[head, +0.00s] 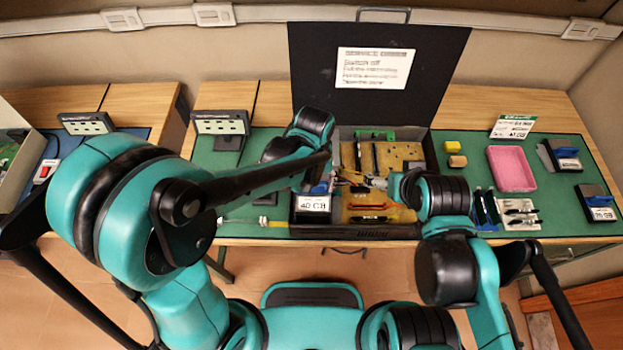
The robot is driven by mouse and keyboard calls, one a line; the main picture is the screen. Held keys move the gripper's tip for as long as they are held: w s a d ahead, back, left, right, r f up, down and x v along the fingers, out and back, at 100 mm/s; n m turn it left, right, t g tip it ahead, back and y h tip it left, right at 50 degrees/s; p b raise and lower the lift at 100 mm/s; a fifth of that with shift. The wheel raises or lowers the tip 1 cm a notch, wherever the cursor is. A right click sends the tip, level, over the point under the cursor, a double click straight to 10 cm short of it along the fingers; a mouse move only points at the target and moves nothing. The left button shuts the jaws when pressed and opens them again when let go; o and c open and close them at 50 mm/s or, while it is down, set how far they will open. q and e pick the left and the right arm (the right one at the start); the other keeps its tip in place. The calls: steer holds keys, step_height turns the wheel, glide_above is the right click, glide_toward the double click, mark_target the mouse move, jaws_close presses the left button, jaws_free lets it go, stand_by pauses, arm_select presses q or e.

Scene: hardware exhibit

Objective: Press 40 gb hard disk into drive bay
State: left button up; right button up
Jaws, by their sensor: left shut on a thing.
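The 40 GB hard disk (312,206) is a dark block with a white label reading 40 GB. It sits at the left front of the open computer case (375,233), label toward me. Whether it is fully down in the drive bay I cannot tell. My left gripper (323,184) is at the disk's blue top part, shut on the disk; its fingers are largely hidden by my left forearm. My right gripper (362,182) is over the middle of the case, fingers pointing left; its opening is too small to tell.
The case's raised black lid (376,75) carries a white service sheet. A dark sign (220,123) stands left.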

arm_select(q)
steer(key=shift+f+b, duration=0.65)
steer(key=shift+f, duration=0.2)
steer(key=shift+f+b, duration=1.8)
steer(key=shift+f, duration=0.65)
steer(key=shift+f+b, duration=0.25)
steer(key=shift+b, duration=0.05)
steer(key=shift+f, duration=0.25)
steer(key=shift+f+b, duration=1.15)
steer(key=shift+b, duration=0.15)
steer(key=shift+c, duration=0.4)
steer(key=o, duration=1)
steer(key=shift+o, duration=0.5)
